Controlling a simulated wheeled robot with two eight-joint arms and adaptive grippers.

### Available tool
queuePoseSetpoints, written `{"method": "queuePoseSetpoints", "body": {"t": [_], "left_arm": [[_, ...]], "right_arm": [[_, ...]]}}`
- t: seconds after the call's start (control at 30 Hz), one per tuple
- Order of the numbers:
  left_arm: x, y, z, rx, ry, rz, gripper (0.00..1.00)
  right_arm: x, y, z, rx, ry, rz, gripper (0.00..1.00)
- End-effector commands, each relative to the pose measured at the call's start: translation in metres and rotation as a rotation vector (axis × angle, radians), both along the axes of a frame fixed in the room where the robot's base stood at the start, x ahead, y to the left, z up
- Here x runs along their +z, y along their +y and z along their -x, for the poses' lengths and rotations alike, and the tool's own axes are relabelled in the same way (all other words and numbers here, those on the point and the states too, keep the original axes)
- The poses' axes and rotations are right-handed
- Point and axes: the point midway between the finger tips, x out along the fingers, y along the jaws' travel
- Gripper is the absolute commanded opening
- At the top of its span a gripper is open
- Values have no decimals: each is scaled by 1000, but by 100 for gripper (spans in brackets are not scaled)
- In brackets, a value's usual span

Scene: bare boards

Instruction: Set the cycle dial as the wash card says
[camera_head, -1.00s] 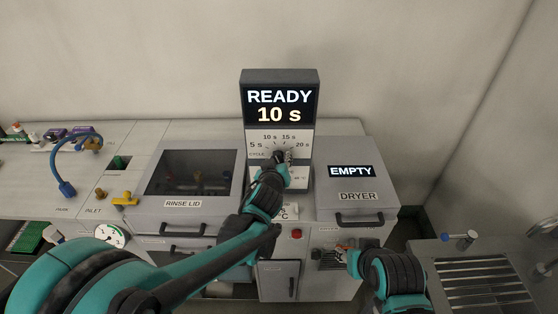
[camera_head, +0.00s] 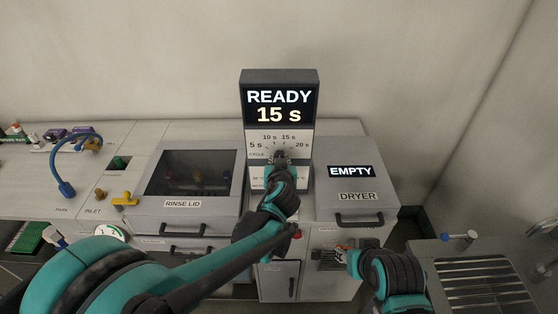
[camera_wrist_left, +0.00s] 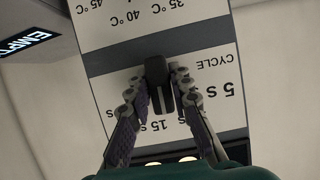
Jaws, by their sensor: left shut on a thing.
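The cycle dial (camera_wrist_left: 157,72) is a dark knob on a white panel marked 5 s, 10 s, 15 s and 20 s. My left gripper (camera_head: 280,160) is shut on the dial, with a finger on each side of it in the left wrist view. The display (camera_head: 279,105) above reads READY and 15 s. In the head view the fingers hide most of the dial. A panel with °C marks (camera_wrist_left: 150,20) lies below the dial; my left arm partly covers it. I cannot make out a wash card. My right gripper (camera_head: 328,257) is low at the right, its jaws unclear.
The rinse lid (camera_head: 190,172) is left of the dial panel. The dryer (camera_head: 358,200), with an EMPTY sign (camera_head: 351,171), is to the right. A yellow inlet valve (camera_head: 125,199) and a blue hose (camera_head: 68,165) stand at the left. A slatted sink (camera_head: 480,280) is at the lower right.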

Motion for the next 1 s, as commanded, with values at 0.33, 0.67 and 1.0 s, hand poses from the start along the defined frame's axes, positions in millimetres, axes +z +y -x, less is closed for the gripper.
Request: {"method": "queuePoseSetpoints", "body": {"t": [0.33,0.67,1.0], "left_arm": [[-2,-3,0,-2,0,-331,0],[-4,-3,0,-1,0,-640,0],[-4,-4,0,0,1,-890,0]], "right_arm": [[-9,0,0,0,0,0,40],[-21,0,0,0,0,0,40],[-33,0,0,0,0,0,40]]}}
